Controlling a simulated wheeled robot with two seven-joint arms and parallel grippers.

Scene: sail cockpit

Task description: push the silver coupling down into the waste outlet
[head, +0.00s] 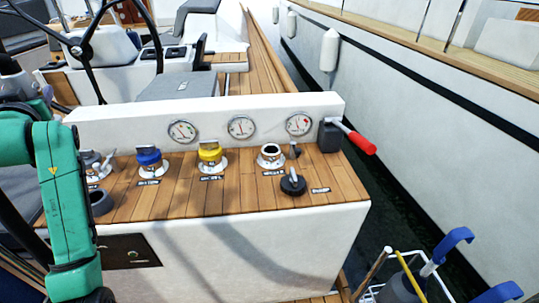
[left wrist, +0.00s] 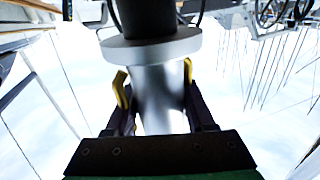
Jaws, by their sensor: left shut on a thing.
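In the left wrist view my left gripper (left wrist: 155,79) is shut around the silver coupling (left wrist: 160,108), a smooth cylinder with a pale wide flange and a dark hose (left wrist: 148,18) beyond it. In the head view my green left arm fills the left edge; its gripper and the coupling cannot be made out clearly there. An open silver deck fitting with a dark hole (head: 270,157) sits at the right of the fitting row; its label is too small to read, so I cannot be sure it is the waste outlet. The coupling is well away from it. My right gripper is not in view.
A blue-capped fitting (head: 149,158) and a yellow-capped fitting (head: 210,154) stand on the teak top. A black cap (head: 292,183) lies near the open fitting. Gauges line the white wall behind; a red-handled lever (head: 355,139) is at right. A white basket (head: 372,292) stands lower right.

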